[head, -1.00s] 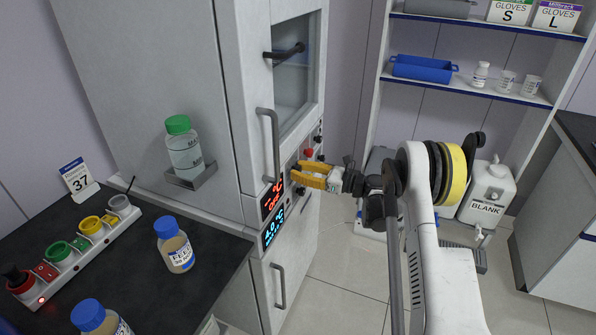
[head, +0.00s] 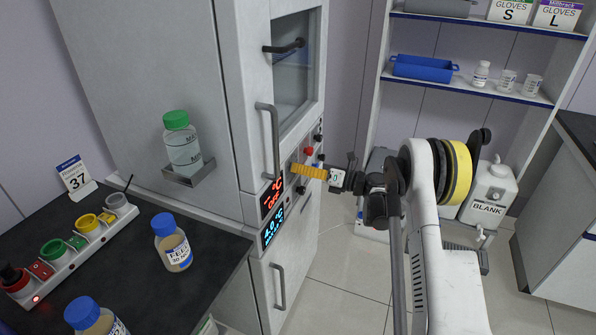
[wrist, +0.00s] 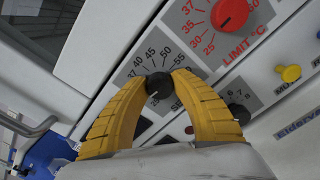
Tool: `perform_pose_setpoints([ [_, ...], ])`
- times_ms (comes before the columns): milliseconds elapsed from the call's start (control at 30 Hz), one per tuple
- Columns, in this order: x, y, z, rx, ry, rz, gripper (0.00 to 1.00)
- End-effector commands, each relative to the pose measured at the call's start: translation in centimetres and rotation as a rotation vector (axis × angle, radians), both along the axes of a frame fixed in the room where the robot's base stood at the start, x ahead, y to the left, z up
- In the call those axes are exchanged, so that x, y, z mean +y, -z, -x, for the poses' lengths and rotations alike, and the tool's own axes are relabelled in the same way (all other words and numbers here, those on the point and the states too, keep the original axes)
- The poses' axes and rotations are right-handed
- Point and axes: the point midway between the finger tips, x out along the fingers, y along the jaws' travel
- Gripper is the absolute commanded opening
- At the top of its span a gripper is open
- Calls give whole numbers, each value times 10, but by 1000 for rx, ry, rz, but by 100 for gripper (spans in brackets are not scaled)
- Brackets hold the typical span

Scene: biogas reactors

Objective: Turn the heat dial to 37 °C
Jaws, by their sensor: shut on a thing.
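The heat dial (wrist: 158,85) is a small black knob on a grey scale plate with numbers including 37, 40, 45, 50 and 55, in the wrist view. My gripper (wrist: 160,79) has its two yellow ribbed fingers closed around this knob, one tip on each side. I cannot make out which number the knob points to. In the head view my gripper (head: 294,171) is at the cabinet's control panel, its fingers seen edge-on and hiding the knob. A card (head: 75,178) on the bench reads 37.
A red LIMIT °C dial (wrist: 231,13) sits close to the heat dial. Another black knob (wrist: 239,113) and a yellow knob (wrist: 291,73) are near the right finger. A cabinet handle (head: 270,145) stands out left of the panel. Bottles (head: 173,243) stand on the bench.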

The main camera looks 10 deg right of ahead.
Motion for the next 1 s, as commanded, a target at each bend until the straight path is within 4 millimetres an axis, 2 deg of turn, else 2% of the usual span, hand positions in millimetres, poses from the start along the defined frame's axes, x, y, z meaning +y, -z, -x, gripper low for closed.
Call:
perform_pose_setpoints([
  [600,0,1,0,464,-1,-336,0],
  [1000,0,0,0,671,-1,-487,0],
])
